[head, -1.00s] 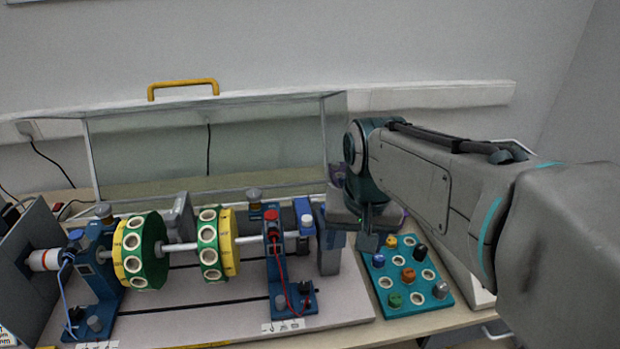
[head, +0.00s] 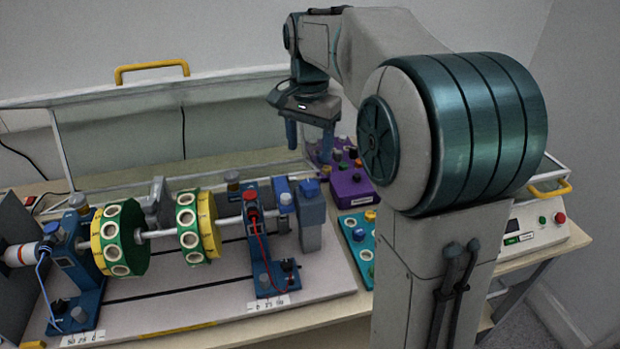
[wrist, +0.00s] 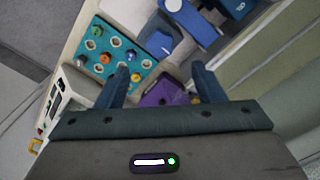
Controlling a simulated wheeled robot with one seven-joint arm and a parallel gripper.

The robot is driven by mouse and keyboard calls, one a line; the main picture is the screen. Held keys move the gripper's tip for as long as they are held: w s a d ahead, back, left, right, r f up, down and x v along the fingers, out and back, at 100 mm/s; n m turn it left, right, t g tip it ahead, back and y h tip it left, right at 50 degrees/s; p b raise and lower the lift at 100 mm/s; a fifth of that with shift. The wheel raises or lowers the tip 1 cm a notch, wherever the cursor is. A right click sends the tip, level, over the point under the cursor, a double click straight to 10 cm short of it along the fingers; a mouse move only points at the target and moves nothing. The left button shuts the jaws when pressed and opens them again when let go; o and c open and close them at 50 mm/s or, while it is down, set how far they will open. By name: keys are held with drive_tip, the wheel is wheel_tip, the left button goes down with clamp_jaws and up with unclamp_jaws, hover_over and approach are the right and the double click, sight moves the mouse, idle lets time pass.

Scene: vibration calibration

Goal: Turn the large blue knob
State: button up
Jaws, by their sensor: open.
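I cannot be sure which of these is the large blue knob. My gripper (head: 309,138) is open and empty, fingers pointing down, apart from the knob and above and behind it. In the wrist view my gripper (wrist: 160,72) shows its two spread fingers.
A purple box with knobs (head: 352,190) lies behind and right of the rig. A teal board with coloured pegs (wrist: 112,62) lies beside it, partly hidden by my arm in the head view. A white control box (head: 535,232) is at right. A clear cover (head: 90,150) stands behind the rig.

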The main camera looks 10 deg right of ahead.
sight(309, 184)
wheel_tip(309, 184, down, 9)
drive_tip(key=shift+f, duration=0.1)
idle(0.3)
drive_tip(key=c, duration=1)
